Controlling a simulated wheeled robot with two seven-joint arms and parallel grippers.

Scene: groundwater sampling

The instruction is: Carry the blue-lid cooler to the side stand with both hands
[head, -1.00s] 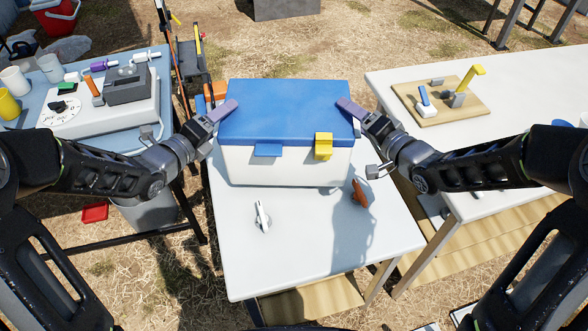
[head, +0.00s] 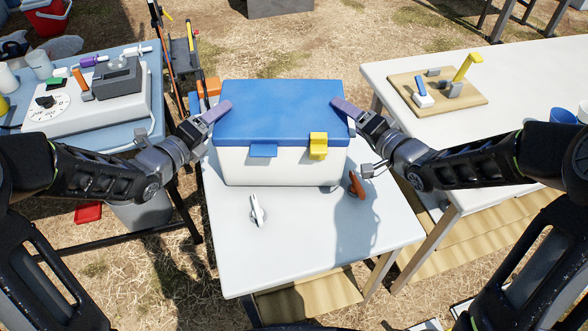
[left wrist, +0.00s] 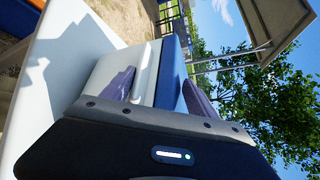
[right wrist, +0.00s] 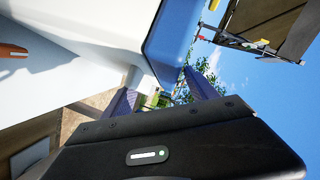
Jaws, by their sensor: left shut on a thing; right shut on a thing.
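The cooler (head: 240,165), white with a blue lid (head: 280,112), sits upright over the back of a white table (head: 290,270). A blue latch and a yellow latch (head: 318,146) are on its front. I cannot tell whether its base touches the table. My left gripper (head: 218,112) is shut on its left side; the left wrist view shows a white handle (left wrist: 146,72) between the fingers. My right gripper (head: 350,110) is shut on its right side, and the right wrist view shows the cooler's corner there. I cannot tell which table is the side stand.
A small white item (head: 257,211) and an orange-handled tool (head: 356,185) lie in front of the cooler. A longer white table (head: 520,75) at right bears a wooden board (head: 405,84). A blue table (head: 150,115) at left holds instruments. Dry ground lies behind.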

